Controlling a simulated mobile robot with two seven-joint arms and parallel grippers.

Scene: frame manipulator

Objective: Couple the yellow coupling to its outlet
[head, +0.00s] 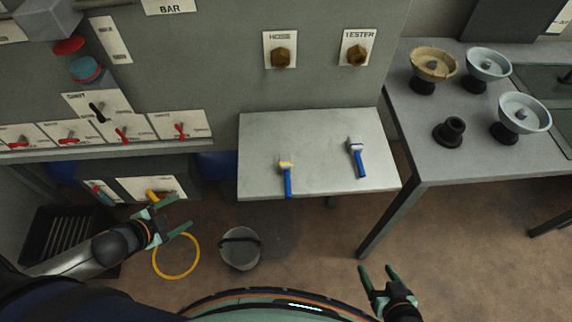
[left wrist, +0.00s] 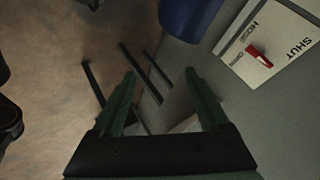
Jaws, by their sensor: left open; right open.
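A yellow piece (head: 153,196), possibly the coupling, shows just behind my left gripper (head: 181,212) in the head view; the gripper partly covers it. A yellow hose loop (head: 176,278) lies on the floor below. A brass fitting (head: 281,57) on the wall plate labelled HOSE looks like an outlet, with a second brass fitting (head: 356,55) under TESTER. My left gripper is open and empty, near the low panel; its fingers also show apart in the left wrist view (left wrist: 160,75). My right gripper (head: 376,268) is open and empty at bottom right.
A grey shelf (head: 320,130) holds a blue-handled tool with a yellow head (head: 287,178) and one with a white head (head: 358,160). A bucket (head: 240,249) stands on the floor. A grey table (head: 420,135) with bowls is at right. A red lever (left wrist: 261,57) sits on a HOSE panel.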

